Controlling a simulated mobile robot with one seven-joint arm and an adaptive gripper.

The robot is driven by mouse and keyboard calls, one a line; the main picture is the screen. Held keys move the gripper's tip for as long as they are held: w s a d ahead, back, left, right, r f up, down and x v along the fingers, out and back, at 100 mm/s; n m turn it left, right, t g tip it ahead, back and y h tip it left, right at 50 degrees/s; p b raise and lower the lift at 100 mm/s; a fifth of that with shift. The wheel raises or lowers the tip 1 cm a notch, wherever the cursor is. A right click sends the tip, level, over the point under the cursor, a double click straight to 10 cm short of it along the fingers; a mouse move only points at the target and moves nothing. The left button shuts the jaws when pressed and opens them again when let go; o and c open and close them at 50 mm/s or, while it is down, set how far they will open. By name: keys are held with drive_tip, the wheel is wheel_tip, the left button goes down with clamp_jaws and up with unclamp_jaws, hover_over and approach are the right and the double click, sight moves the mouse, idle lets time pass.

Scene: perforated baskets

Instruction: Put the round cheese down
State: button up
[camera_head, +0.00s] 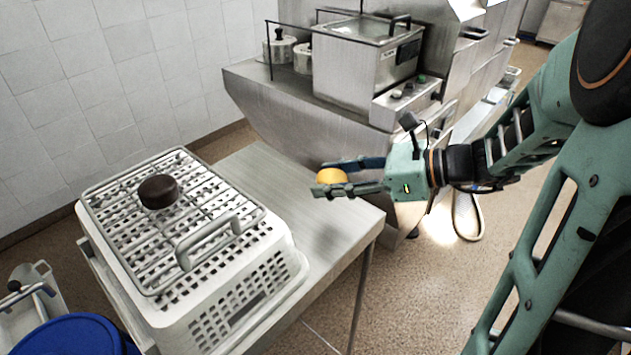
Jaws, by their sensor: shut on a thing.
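The round cheese (331,176) is a small yellow-orange disc. My gripper (338,182) is shut on it, with one dark finger on each side. The gripper reaches in from the right and holds the cheese above the right end of a steel table (333,218). The exact gap between cheese and table cannot be told from this view. The fingers cover part of the cheese.
A white perforated basket (247,290) stands on the table's left part. A wire rack with a handle (125,238) lies over it, bearing a dark brown round thing (158,191). The table's right part is bare. A steel fryer (352,65) stands behind. A blue bin (70,337) is at lower left.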

sight(321, 206)
drive_tip(key=f, duration=0.1)
drive_tip(key=w+a+f, duration=0.1)
drive_tip(key=w+f, duration=0.1)
drive_tip(key=shift+a, duration=0.3)
drive_tip(key=shift+w+a+f+b, duration=0.1)
drive_tip(key=shift+f+b, duration=0.05)
drive_tip(key=shift+f, duration=0.75)
drive_tip(key=shift+w+a+f+b, duration=0.1)
drive_tip(key=shift+f+b, duration=0.05)
drive_tip(key=shift+f, duration=0.75)
drive_tip(key=shift+f, duration=0.1)
drive_tip(key=shift+f, duration=0.15)
drive_tip(key=o, duration=1.2)
